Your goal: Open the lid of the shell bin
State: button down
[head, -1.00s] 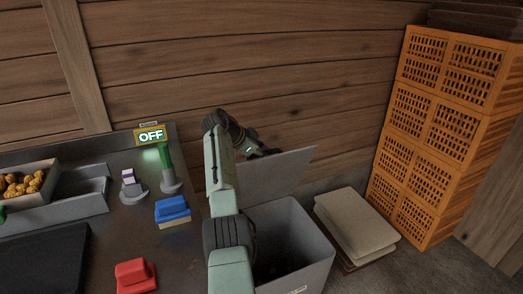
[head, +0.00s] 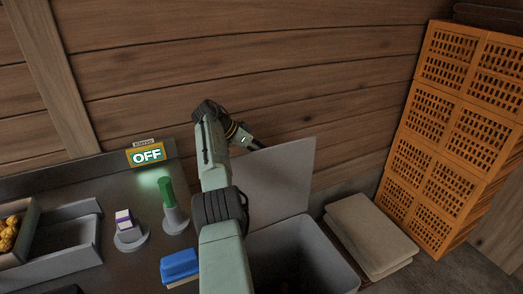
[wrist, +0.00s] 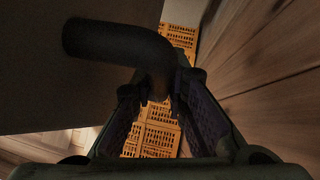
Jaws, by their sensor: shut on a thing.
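The shell bin (head: 345,272) is a grey box on the floor to the right of the worktop, its mouth uncovered and its inside dark. Its flat grey lid (head: 285,185) stands raised, near upright, at the bin's back. My gripper (head: 257,146) is at the lid's top left edge, its fingertips hidden there. In the wrist view my gripper (wrist: 160,100) is shut on the dark bent lid handle (wrist: 115,42). The lid (wrist: 40,75) fills the left of that view.
The worktop at left holds a glowing OFF sign (head: 146,155), a green-topped post (head: 168,195), a purple-and-white block (head: 124,219) and a blue block (head: 180,266). Folded sacks (head: 370,235) and stacked orange crates (head: 450,140) stand right of the bin. A plank wall is behind.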

jog(key=shift+w+r, duration=0.1)
jog(key=shift+w, duration=0.2)
jog(key=c, duration=1.8)
grip_release()
jog(key=shift+s, duration=0.1)
jog(key=shift+c, duration=0.2)
jog(key=shift+a, duration=0.1)
jog(key=v, duration=0.7)
jog(key=shift+a+r, duration=0.15)
